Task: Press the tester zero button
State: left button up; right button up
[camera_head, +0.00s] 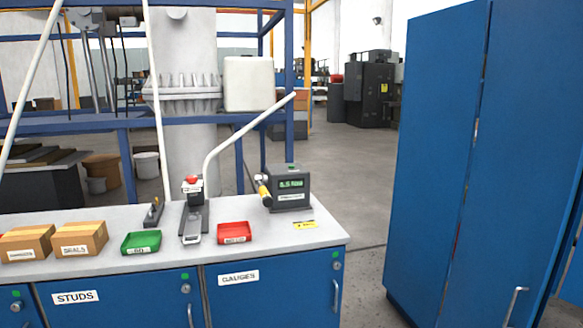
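The tester (288,188) is a dark grey box near the right end of the grey bench, with a lit green display on its front. The display's reading is too small to read surely. A pale label sits below the display. A small light patch shows on the tester's top, but I cannot tell whether it is the zero button. A yellow-and-black handled tool (264,191) is at the tester's left side. Neither of my grippers is in view.
The bench top (190,262) also holds a red tray (234,233), a green tray (141,242), a press-like fixture (194,215) with a long white bar, and cardboard boxes (80,238). A yellow label (305,225) lies before the tester. A blue cabinet (440,150) stands right.

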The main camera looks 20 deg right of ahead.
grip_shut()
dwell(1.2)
